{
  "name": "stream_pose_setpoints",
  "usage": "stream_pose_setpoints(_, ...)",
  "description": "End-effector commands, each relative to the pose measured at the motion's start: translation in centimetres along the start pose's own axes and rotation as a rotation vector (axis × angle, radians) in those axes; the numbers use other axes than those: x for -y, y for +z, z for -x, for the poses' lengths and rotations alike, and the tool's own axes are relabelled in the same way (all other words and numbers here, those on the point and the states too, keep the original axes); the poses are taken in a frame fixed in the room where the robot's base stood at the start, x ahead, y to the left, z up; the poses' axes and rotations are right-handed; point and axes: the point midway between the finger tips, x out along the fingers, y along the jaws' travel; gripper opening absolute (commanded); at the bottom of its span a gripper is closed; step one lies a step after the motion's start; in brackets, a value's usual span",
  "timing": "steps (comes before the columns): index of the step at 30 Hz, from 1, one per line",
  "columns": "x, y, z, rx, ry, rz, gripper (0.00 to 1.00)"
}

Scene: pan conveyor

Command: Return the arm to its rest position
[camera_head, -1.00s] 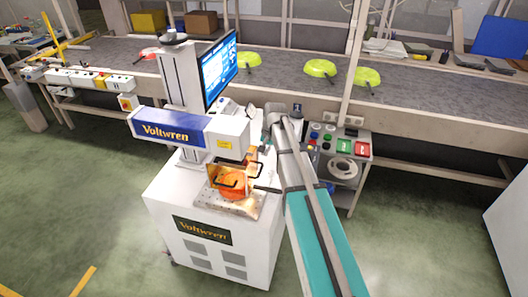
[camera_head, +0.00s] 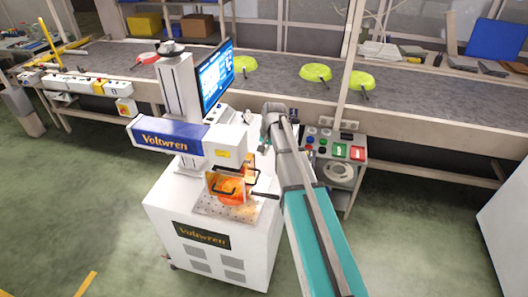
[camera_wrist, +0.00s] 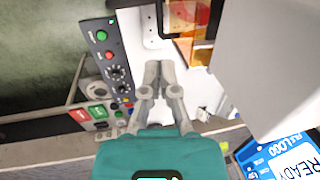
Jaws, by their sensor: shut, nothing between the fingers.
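My arm (camera_head: 318,220) reaches up from the bottom of the head view, its teal link right of the white marking machine. In the wrist view my gripper (camera_wrist: 158,72) has its grey fingers together and holds nothing. It is in the air beside the machine's white top, with a control panel to its left. In the head view the fingers are mostly hidden by the arm.
The marking machine (camera_head: 175,135) stands left of my arm with a lit screen (camera_head: 215,77); the wrist view reads "READY". A button panel (camera_head: 335,148) is right of the arm. A conveyor (camera_head: 290,95) behind carries green pans (camera_head: 315,72). Open floor lies at the right.

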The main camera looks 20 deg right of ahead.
Motion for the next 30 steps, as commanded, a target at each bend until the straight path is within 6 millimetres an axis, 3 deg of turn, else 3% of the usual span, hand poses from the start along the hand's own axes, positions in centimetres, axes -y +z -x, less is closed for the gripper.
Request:
stream_pose_setpoints(8, 0.0, 0.0, 0.0, 0.0, 0.0, 0.0, 0.0)
stream_pose_setpoints(14, -0.8, 2.7, -0.5, 0.002, 0.018, 0.048, 0.0)
stream_pose_setpoints(17, -1.7, 5.7, -1.1, 0.007, 0.039, 0.109, 0.0)
stream_pose_setpoints(24, -5.0, 15.0, -2.5, 0.025, 0.112, 0.317, 0.0)
stream_pose_setpoints(30, -7.5, 20.6, -3.1, 0.043, 0.163, 0.463, 0.0)
